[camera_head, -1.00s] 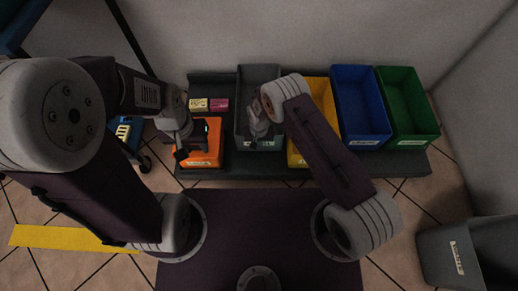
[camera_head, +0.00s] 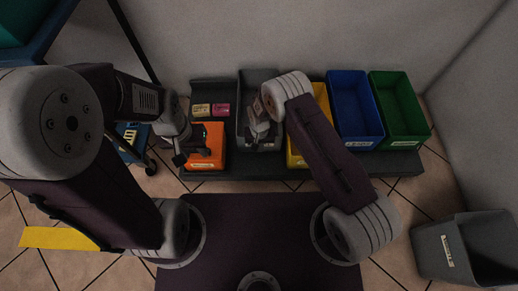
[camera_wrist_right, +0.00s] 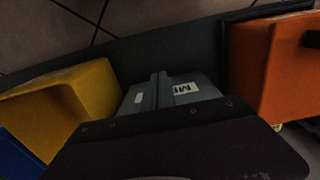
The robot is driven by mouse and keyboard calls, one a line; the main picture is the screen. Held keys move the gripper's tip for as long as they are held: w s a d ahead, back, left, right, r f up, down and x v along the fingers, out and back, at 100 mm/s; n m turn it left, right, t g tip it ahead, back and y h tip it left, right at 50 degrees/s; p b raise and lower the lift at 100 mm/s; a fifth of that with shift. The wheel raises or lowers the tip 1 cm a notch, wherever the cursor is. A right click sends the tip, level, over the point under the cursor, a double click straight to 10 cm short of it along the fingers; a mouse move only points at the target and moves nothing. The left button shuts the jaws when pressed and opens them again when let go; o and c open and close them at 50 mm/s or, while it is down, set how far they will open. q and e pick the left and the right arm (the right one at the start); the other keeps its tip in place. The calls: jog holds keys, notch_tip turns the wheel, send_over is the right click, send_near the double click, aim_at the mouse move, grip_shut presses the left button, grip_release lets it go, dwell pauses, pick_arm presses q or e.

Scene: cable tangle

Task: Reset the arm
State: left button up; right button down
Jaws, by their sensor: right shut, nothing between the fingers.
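My left arm comes in from the left, and its gripper (camera_head: 191,158) hangs over the left part of the orange bin (camera_head: 212,164). Its fingers are dark and small, so their opening cannot be told. My right arm reaches forward, and its gripper (camera_head: 262,138) is over the front part of the grey bin (camera_head: 243,92), pointing down. Part of the grey bin is hidden by the right arm.
A yellow bin (camera_head: 321,92), a blue bin (camera_head: 355,98) and a green bin (camera_head: 399,110) stand in a row on a dark shelf (camera_head: 402,163). Cream (camera_head: 200,110) and pink (camera_head: 221,110) boxes lie behind the orange bin. A larger grey bin (camera_head: 455,245) stands on the floor at right.

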jog(key=shift+r+p, duration=0.5)
jog(key=shift+r, duration=1.35)
